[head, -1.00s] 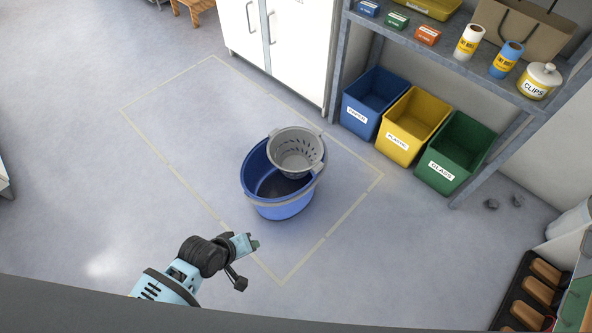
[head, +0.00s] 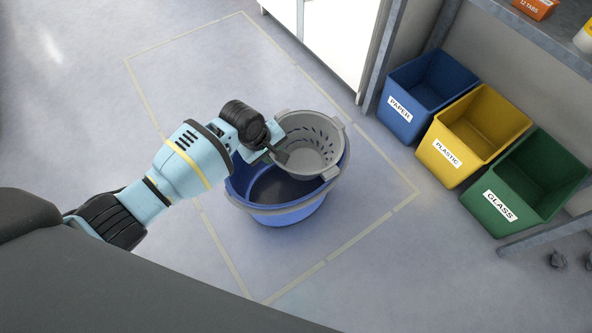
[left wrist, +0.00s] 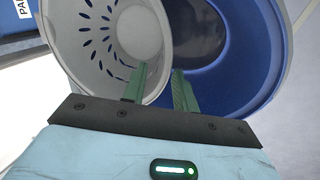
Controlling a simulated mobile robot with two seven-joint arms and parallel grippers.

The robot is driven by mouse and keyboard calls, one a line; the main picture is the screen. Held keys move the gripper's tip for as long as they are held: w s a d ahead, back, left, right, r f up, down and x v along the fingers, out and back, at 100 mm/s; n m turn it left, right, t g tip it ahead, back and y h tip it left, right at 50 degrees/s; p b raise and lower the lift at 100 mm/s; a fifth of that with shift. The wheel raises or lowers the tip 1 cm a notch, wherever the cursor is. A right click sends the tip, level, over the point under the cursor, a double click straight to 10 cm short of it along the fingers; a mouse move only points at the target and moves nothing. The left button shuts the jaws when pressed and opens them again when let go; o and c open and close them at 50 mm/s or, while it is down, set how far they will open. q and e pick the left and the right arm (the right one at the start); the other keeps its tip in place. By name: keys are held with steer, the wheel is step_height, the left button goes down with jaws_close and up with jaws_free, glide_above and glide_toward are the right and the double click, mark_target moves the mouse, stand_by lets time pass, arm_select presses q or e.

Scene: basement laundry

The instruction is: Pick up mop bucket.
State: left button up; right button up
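The mop bucket (head: 278,214) is a blue oval tub standing on the floor, with a grey perforated wringer basket (head: 312,146) set in its far right part. My left gripper (head: 281,150) reaches in from the left, at the near-left rim of the wringer. In the left wrist view its two green fingers (left wrist: 160,88) stand a little apart. One finger is over the wringer's inside, the other over the blue tub's inside, with the wringer rim between them. The fingers look closed on this rim, but the contact itself is small. My right gripper is not in view.
Blue paper (head: 392,114), yellow plastic (head: 437,155) and green glass (head: 487,204) bins stand at the right under a metal shelf (head: 562,40). A white cabinet (head: 335,35) is behind the bucket. A pale taped rectangle (head: 225,246) surrounds it; the floor inside is clear.

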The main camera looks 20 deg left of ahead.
arm_select(q)
steer(key=shift+w, duration=0.1)
steer(key=b+x, duration=0.1)
steer(key=x, duration=0.1)
steer(key=shift+f+b, duration=0.3)
steer(key=shift+f, duration=0.05)
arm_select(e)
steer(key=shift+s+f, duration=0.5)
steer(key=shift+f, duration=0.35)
arm_select(q)
steer(key=shift+f, duration=0.15)
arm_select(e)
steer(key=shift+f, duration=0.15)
arm_select(q)
steer(key=b+x, duration=0.3)
steer(key=x, duration=0.1)
steer(key=shift+a+f+b, duration=0.1)
steer(key=shift+f+b, duration=0.15)
steer(key=shift+b, duration=0.15)
steer(key=shift+f, duration=0.25)
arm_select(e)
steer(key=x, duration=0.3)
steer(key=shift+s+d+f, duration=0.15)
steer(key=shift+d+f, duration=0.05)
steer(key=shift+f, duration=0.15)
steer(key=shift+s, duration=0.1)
